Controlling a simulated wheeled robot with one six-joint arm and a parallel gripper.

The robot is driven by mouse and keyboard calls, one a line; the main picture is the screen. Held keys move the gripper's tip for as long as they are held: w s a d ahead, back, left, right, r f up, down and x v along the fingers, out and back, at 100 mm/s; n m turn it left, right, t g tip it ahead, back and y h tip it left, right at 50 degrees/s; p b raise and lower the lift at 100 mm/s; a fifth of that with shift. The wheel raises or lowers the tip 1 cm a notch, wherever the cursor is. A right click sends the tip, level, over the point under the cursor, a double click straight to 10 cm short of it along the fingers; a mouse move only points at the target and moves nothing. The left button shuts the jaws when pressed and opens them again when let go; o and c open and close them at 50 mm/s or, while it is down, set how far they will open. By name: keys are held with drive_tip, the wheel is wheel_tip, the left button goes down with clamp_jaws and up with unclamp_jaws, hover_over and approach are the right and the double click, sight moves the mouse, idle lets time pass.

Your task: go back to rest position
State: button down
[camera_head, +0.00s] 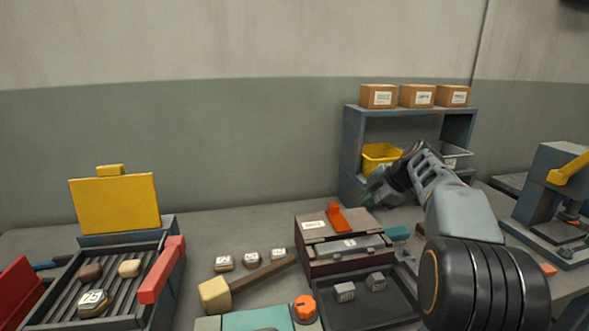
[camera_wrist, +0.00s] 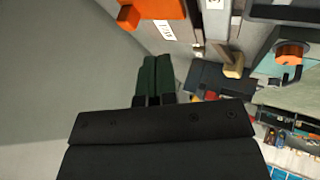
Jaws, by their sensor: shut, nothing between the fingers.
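My gripper (camera_head: 369,199) is at the end of my raised arm in the head view, in front of the shelf unit and above the back right of the bench. In the wrist view its dark fingers (camera_wrist: 154,79) are together with nothing between them. The brown box with an orange handle (camera_head: 338,218) stands just below and left of my gripper; my gripper looks apart from it. The orange handle also shows at the top of the wrist view (camera_wrist: 152,9).
A grey shelf unit (camera_head: 352,141) holds cardboard boxes and a yellow bin (camera_head: 380,155). A grill tray (camera_head: 160,272) with a yellow lid stands left. A mallet (camera_head: 215,294), several small numbered pieces and a dark tray (camera_head: 345,318) lie mid-bench. A press (camera_head: 545,195) stands right.

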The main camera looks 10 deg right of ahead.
drive_tip(key=f+m, duration=0.1)
drive_tip(key=m, duration=0.1)
drive_tip(key=f+m, duration=0.1)
drive_tip(key=m, duration=0.1)
drive_tip(key=s+d+f+m+h, duration=0.1)
drive_tip(key=f+m, duration=0.1)
drive_tip(key=shift+d+m+g, duration=0.1)
drive_tip(key=shift+m+g, duration=0.2)
drive_tip(key=shift+m, duration=0.1)
drive_tip(key=s+a+r+m+h+p, duration=0.1)
drive_tip(key=s+a+m+p, duration=0.2)
drive_tip(key=s, duration=0.5)
drive_tip(key=s+a+r+m+h+p, duration=0.1)
drive_tip(key=s+a+m+p, duration=0.3)
drive_tip(key=s, duration=0.4)
drive_tip(key=s+a+m+g+h+p, duration=0.1)
drive_tip(key=s+a+m+h+p, duration=0.1)
drive_tip(key=s+a+p, duration=0.3)
drive_tip(key=s+m, duration=0.1)
drive_tip(key=s, duration=0.2)
drive_tip(key=shift+a+r, duration=0.4)
drive_tip(key=shift+s, duration=0.1)
